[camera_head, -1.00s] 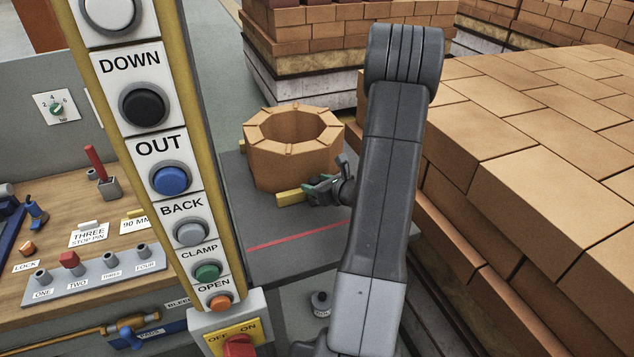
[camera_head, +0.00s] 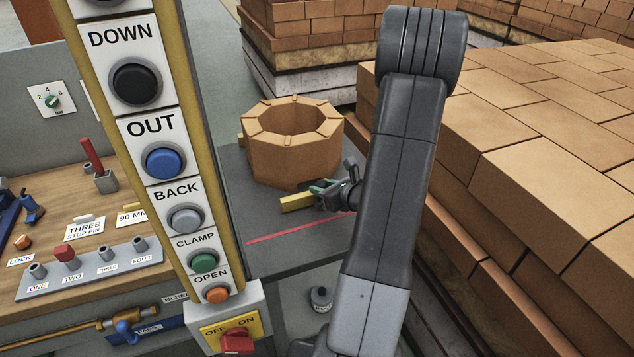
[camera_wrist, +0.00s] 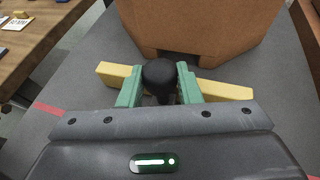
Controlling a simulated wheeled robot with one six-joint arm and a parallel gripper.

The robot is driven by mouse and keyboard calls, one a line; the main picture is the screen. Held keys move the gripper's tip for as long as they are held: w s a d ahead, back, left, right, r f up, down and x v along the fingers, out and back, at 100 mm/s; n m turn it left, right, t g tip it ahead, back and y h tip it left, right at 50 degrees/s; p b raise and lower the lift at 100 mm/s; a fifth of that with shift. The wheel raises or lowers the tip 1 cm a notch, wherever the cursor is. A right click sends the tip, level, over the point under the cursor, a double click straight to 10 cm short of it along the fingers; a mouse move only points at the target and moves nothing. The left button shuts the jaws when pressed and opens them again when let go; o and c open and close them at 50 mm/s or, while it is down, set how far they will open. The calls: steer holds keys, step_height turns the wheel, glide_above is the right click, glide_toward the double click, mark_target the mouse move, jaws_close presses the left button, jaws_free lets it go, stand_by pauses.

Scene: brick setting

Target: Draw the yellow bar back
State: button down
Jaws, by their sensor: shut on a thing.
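The yellow bar (camera_head: 297,202) lies on the grey table in front of the eight-sided brick ring (camera_head: 292,155), between the ring and a red line (camera_head: 295,230). In the wrist view the bar (camera_wrist: 228,89) runs crosswise, with a round black knob (camera_wrist: 159,74) at its middle. My gripper (camera_head: 325,190) has its green fingers (camera_wrist: 159,85) closed on either side of the knob. The bar sits a little apart from the ring, near a dark notch (camera_wrist: 165,53) in the ring's base. The bar's middle is hidden by the knob and fingers.
A button post (camera_head: 185,218) with labelled buttons stands close on the left, before a wooden workbench (camera_head: 60,215). Large brick stacks (camera_head: 540,160) stand close on the right. Another small yellow piece (camera_head: 240,139) shows at the ring's left side.

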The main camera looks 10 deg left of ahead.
steer(key=s+d, duration=0.1)
steer(key=s, duration=0.1)
steer(key=s+d+b, duration=0.1)
steer(key=s+d, duration=0.2)
steer(key=s, duration=0.1)
steer(key=shift+s+d+b, duration=0.35)
steer(key=shift+s+d+f, duration=0.1)
steer(key=shift+s, duration=0.25)
steer(key=c, duration=1)
jaws_free()
steer(key=shift+s+d, duration=0.1)
steer(key=shift+d, duration=0.05)
steer(key=shift+c, duration=0.2)
steer(key=v, duration=1.3)
steer(key=shift+s+d, duration=0.25)
